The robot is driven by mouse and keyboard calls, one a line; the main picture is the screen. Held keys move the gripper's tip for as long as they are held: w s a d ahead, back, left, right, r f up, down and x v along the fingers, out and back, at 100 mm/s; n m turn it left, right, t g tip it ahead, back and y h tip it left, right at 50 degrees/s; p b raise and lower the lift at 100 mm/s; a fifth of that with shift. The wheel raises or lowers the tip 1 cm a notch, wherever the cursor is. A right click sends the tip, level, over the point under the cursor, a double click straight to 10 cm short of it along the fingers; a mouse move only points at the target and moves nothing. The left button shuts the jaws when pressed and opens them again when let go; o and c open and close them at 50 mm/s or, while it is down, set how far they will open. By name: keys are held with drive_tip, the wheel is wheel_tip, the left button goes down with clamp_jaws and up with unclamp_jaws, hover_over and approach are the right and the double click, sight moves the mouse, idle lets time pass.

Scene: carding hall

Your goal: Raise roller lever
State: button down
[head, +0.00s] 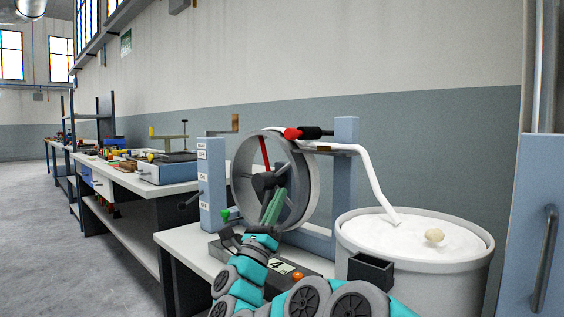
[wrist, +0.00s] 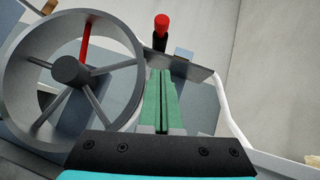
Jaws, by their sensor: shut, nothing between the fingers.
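A black lever (head: 316,132) with a red knob (head: 292,133) sits at the top of the machine, beside the rim of a grey spoked wheel (head: 307,205). It also shows in the wrist view as a red knob (wrist: 162,23) on a black stem, beyond my fingertips. I take this for the roller lever; no label on it is readable. My gripper (head: 282,191) has green fingers, shut and empty, in front of the wheel and below the lever. In the wrist view my gripper (wrist: 160,72) points toward the lever, apart from it, with the wheel (wrist: 70,70) to its left.
A labelled blue post (head: 211,185) with a green-knobbed handle (head: 226,213) stands left of the wheel. A white tub (head: 420,275) of white material stands at the right, with a white strand running into it. A workbench (head: 130,180) with tools extends along the wall at left.

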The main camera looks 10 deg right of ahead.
drive_tip(key=p, duration=0.2)
approach(307, 133)
drive_tip(key=shift+w+a+r+p, duration=0.15)
drive_tip(key=shift+w+a+r, duration=0.05)
drive_tip(key=shift+w+r, duration=0.4)
drive_tip(key=shift+w+a+r+p, duration=0.15)
drive_tip(key=shift+w+r, duration=0.35)
drive_tip(key=shift+w, duration=0.1)
